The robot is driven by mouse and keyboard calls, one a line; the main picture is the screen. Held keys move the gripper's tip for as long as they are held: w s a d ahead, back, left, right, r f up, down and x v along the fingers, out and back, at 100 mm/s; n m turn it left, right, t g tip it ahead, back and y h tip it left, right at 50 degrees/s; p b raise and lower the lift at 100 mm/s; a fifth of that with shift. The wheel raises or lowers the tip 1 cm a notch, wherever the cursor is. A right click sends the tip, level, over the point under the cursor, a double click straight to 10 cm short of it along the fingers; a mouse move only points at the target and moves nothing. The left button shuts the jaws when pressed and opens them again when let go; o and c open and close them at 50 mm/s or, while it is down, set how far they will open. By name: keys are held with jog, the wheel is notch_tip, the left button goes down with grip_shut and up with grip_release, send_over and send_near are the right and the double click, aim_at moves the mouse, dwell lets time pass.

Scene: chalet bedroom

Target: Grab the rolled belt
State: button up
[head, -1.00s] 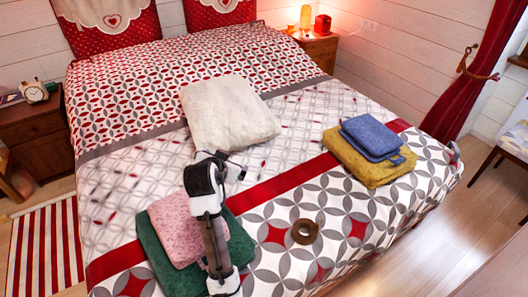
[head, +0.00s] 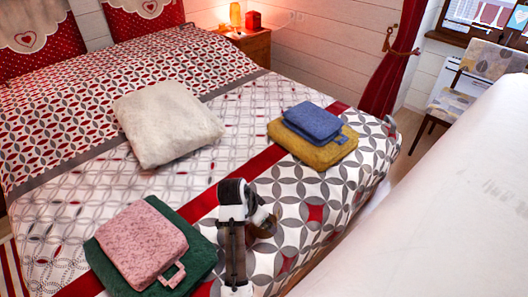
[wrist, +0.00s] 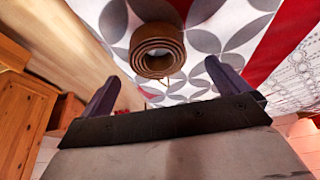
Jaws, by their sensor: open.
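The rolled belt (wrist: 158,48) is a brown coil on the patterned bedspread. In the wrist view it sits at the top centre, just beyond the fingertips and roughly between their lines. My gripper (wrist: 161,75) is open, with its two dark fingers apart and nothing between them. In the head view my arm reaches over the front of the bed, and my gripper (head: 262,217) is over the belt's place. Only a brown part of the belt (head: 265,231) shows there; the rest is hidden behind my gripper.
A pink folded cloth (head: 143,242) on a green one (head: 207,256) lies left of my arm. A blue cloth (head: 313,122) on a yellow one (head: 290,148) lies beyond, to the right. A cream cushion (head: 166,120) lies farther back. Bedspread around the belt is clear.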

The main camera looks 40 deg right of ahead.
jog(key=p+x, duration=0.1)
jog(key=x, duration=0.4)
jog(key=shift+s+d+f, duration=0.1)
jog(key=shift+d+f, duration=0.05)
jog(key=shift+f, duration=0.15)
jog(key=c, duration=1.1)
jog(key=shift+r, duration=0.15)
notch_tip(320, 180, up, 20)
jog(key=p, duration=0.7)
